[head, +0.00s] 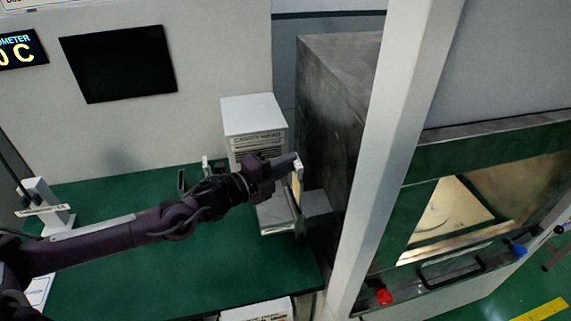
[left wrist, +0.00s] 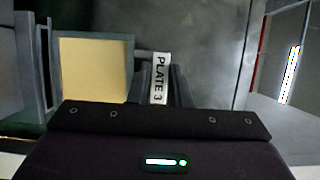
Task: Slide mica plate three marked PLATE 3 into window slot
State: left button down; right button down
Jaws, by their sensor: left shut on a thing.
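My left gripper (head: 292,164) reaches in from the left, above the back right of the green bench. In the left wrist view its two dark fingers (left wrist: 160,88) are shut on a white tab marked PLATE 3 (left wrist: 160,75). A flat tan square (left wrist: 95,68) shows just left of the fingers; whether it joins the tab is unclear. In the head view a thin pale edge (head: 299,170) shows at the fingertips. A grey metal holder (head: 275,215) stands on the bench just below the gripper. I cannot make out the window slot. My right gripper is out of view.
A white box with a printed label (head: 254,120) stands behind the gripper. A large dark metal cabinet (head: 335,110) and a white post (head: 390,150) rise close on the right. The green bench (head: 190,270) is mostly clear at the front.

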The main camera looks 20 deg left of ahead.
aim_at(295, 186)
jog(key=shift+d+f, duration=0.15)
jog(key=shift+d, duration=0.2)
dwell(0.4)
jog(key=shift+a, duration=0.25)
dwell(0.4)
